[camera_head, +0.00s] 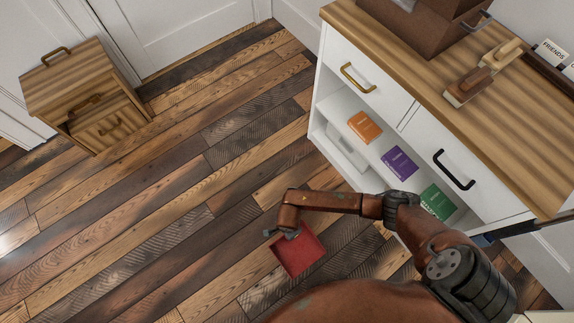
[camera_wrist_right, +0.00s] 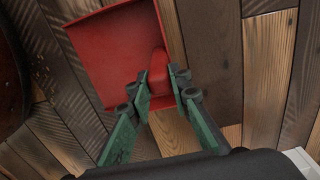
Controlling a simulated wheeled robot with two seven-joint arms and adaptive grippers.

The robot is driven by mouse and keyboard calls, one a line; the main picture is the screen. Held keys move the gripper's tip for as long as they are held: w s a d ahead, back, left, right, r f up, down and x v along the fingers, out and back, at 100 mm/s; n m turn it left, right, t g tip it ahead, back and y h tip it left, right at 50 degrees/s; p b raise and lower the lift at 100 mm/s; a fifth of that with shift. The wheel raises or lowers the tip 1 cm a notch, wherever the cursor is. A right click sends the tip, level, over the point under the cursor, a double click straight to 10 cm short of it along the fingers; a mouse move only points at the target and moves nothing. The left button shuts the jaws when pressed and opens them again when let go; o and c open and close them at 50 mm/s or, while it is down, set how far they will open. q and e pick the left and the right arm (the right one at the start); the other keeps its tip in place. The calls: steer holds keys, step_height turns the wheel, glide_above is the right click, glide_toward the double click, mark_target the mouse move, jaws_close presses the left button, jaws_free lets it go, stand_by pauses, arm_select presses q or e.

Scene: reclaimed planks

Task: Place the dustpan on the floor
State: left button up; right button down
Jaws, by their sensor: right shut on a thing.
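The red dustpan (camera_head: 299,256) is in the lower middle of the head view, over the plank floor (camera_head: 150,215). My right gripper (camera_head: 284,233) is at its upper left end. In the right wrist view, the dustpan (camera_wrist_right: 112,55) has its wide pan at the upper left and its short handle pointing down. The green fingers of my right gripper (camera_wrist_right: 162,88) are shut on that handle, one on each side. I cannot tell whether the pan touches the floor or hangs just above it. My left gripper is not in view.
A white cabinet with a wooden top (camera_head: 440,70) stands at the right, with orange (camera_head: 364,127), purple (camera_head: 399,163) and green (camera_head: 437,202) books on its open shelf. A brush (camera_head: 470,86) lies on top. A small wooden nightstand (camera_head: 75,85) is at upper left. The floor between is clear.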

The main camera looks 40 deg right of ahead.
steer(key=shift+r, duration=0.1)
steer(key=c, duration=1.8)
jaws_free()
steer(key=shift+o, duration=0.2)
step_height(320, 180, up, 5)
steer(key=p, duration=0.3)
steer(key=shift+w+r, duration=0.1)
steer(key=shift+w, duration=0.05)
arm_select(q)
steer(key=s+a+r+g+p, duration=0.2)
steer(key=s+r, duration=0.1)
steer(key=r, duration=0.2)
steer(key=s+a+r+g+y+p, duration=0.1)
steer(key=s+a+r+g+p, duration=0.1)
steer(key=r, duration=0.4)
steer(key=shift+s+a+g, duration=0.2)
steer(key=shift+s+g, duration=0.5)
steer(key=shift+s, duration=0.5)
arm_select(e)
step_height(320, 180, up, 7)
